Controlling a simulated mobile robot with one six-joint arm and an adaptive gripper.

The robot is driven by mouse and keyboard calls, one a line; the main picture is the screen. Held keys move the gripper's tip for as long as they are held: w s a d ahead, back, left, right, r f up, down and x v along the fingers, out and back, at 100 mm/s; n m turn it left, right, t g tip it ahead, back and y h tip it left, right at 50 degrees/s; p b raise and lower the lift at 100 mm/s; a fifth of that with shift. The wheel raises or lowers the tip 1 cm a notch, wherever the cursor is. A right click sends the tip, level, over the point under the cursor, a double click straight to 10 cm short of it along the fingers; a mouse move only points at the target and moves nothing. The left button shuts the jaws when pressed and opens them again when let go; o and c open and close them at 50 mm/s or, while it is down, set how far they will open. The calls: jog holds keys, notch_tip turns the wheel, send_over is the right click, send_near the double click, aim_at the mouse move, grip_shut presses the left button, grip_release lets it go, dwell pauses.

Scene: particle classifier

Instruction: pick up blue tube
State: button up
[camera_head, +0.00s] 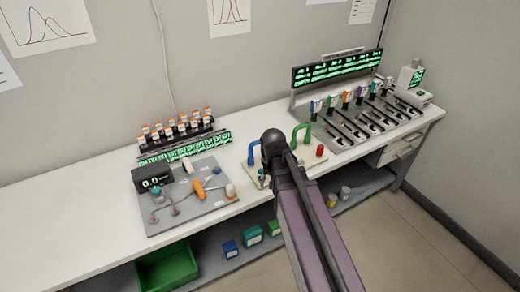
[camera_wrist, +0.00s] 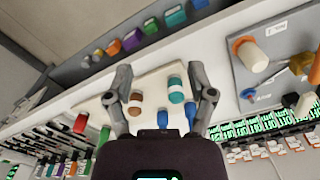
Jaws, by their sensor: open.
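My gripper (camera_wrist: 160,72) is open in the wrist view, its two fingers spread above a pale board (camera_wrist: 155,86). A blue piece (camera_wrist: 162,119) shows low between the fingers, and another blue piece (camera_wrist: 190,111) shows beside the right finger. I cannot tell whether these belong to one tube. A teal piece (camera_wrist: 175,88) and a brown piece (camera_wrist: 135,104) also show between the fingers. In the head view a blue bent tube (camera_head: 250,152) stands on the board (camera_head: 312,160), just left of my dark wrist, which hides part of the board. Nothing is seen held.
A green bent tube (camera_head: 301,130) and a red piece (camera_head: 320,150) stand right of my wrist. A grey panel (camera_head: 190,212) with a small display lies left, with a rack of orange-capped vials (camera_head: 175,130) behind. A sloped row of stations (camera_head: 358,122) stands right.

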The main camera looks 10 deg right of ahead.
aim_at(251, 152)
jog(key=w+a+r+m+p, duration=0.2)
jog(key=w+r+m+p, duration=0.1)
jog(key=w, duration=0.8)
jog(key=w+a+r+m+p, duration=0.2)
jog(key=w+r+m+p, duration=0.1)
jog(key=w, duration=0.7)
notch_tip(251, 152, up, 3)
jog(key=shift+w+f+p, duration=0.2)
jog(key=shift+w+p, duration=0.2)
jog(key=shift+p, duration=0.35)
jog(key=shift+d+f, duration=0.1)
jog(key=shift+f, duration=0.05)
notch_tip(251, 152, down, 8)
jog(key=b, duration=0.8)
jog(key=shift+f, duration=0.1)
jog(key=shift+b, duration=0.3)
jog(key=shift+f, duration=0.15)
jog(key=shift+w+f+b, duration=0.15)
jog(key=shift+f+b, duration=2.35)
jog(key=shift+b, duration=0.1)
